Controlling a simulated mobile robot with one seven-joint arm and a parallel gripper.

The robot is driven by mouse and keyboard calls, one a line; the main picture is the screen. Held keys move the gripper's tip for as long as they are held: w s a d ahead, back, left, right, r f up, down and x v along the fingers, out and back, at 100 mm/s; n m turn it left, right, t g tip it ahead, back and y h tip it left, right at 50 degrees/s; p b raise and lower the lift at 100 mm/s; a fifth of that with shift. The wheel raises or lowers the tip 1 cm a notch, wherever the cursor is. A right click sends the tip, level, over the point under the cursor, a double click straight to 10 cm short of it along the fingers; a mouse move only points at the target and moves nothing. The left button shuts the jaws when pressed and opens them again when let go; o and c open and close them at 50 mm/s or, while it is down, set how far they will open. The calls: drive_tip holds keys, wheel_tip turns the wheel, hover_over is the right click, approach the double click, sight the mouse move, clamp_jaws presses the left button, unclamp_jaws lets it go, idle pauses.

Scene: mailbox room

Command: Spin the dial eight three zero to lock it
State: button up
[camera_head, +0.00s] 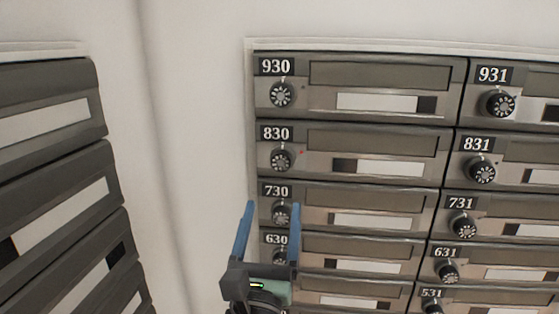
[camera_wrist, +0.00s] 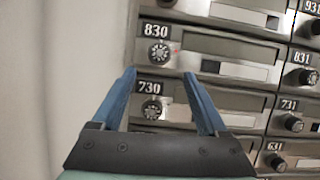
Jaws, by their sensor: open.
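The mailbox labelled 830 has a round dark dial with a light spoked face, the 830 dial (camera_head: 281,159), at its left below the number. A small red dot shows just right of this dial. The 830 dial also shows at the top of the wrist view (camera_wrist: 159,53). My gripper (camera_head: 272,204) is open and empty, its two blue fingers pointing up. In the head view its fingertips appear below the 830 dial, on either side of the 730 dial (camera_head: 281,213). In the wrist view (camera_wrist: 158,73) the fingertips also lie below the 830 dial. I cannot tell how far they are from the doors.
Mailbox 930 (camera_head: 380,74) is above, with its own dial. Mailbox 831 (camera_head: 515,144) is to the right, and 630 is lower, partly hidden by my gripper. Another mailbox bank (camera_head: 50,180) stands at the left, past a bare white wall corner (camera_head: 190,130).

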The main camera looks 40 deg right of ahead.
sight(281, 164)
drive_tip(key=p+x, duration=0.2)
drive_tip(key=x, duration=0.8)
drive_tip(key=shift+w, duration=0.1)
clamp_jaws()
